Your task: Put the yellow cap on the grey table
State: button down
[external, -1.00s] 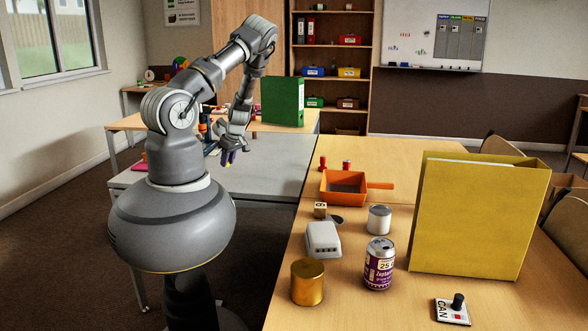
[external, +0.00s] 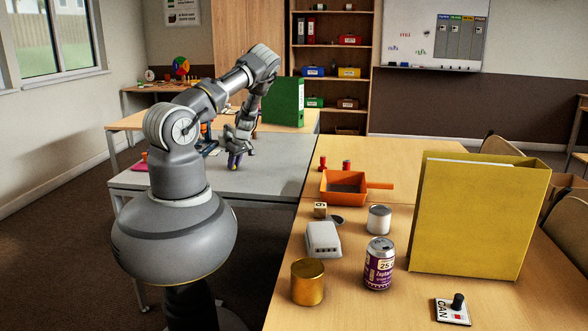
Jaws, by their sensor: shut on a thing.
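My gripper (external: 235,162) is over the grey table (external: 270,165), low and close to its top, pointing down. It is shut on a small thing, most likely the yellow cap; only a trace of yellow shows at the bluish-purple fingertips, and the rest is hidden. I cannot tell whether the held thing touches the table top.
A pink item lies at the grey table's left edge, with small items behind my arm. A green binder (external: 283,101) stands on the wooden table behind. The wooden table at right holds an orange dustpan (external: 343,187), a purple can (external: 379,265) and a yellow file box (external: 478,215). The grey table's right part is clear.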

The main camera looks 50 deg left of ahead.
jog(key=c, duration=0.9)
grip_release()
jog(key=p+v, duration=0.4)
jog(key=v, duration=0.8)
jog(key=shift+r, duration=0.1)
